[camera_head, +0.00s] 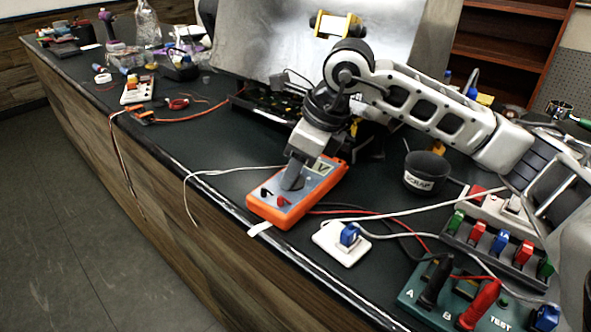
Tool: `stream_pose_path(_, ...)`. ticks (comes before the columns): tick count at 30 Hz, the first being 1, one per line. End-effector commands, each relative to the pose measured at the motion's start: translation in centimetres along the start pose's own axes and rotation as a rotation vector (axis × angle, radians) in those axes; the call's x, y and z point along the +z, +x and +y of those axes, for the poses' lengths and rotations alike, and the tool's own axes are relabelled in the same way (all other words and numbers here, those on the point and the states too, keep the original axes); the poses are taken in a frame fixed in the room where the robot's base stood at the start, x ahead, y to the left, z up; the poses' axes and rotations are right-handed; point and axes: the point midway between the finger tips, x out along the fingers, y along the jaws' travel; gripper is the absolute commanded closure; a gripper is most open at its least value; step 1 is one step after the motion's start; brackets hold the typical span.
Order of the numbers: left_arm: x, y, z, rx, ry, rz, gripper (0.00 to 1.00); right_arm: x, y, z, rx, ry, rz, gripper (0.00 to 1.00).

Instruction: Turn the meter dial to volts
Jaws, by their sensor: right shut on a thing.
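The orange meter (263,213) lies on the dark bench near its front edge, with a grey face and a "V" mark at its far end. My right gripper (293,182) comes down onto the middle of the meter's face from the upper right. It is shut on the meter dial, which the fingers hide, so I cannot read the dial's setting. Red and black plugs sit in the meter's near end. My left gripper is not in view.
A white switch block with a blue plug (349,235) sits right of the meter. A black scrap cup (427,173), a rack of coloured fuses (500,240) and a green test board (460,295) with probes stand further right. Loose cables cross the bench.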

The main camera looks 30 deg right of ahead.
Motion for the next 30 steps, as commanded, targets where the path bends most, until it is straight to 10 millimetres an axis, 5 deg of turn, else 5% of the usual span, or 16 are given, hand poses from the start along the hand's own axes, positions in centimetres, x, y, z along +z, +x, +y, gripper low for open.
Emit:
stream_pose_path(20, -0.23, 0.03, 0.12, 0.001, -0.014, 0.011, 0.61, 0.09, -0.11, 0.02, -0.028, 0.065, -0.002, 0.83)
stream_pose_path(21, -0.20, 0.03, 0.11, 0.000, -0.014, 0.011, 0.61, 0.10, -0.11, 0.02, -0.028, 0.065, -0.002, 0.55)
stream_pose_path(23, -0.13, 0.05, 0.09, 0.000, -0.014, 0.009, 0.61, 0.09, -0.11, 0.02, -0.028, 0.065, -0.002, 0.38)
stream_pose_path(30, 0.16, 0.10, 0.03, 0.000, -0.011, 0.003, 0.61, 0.05, -0.06, 0.03, -0.027, 0.065, -0.001, 0.38)
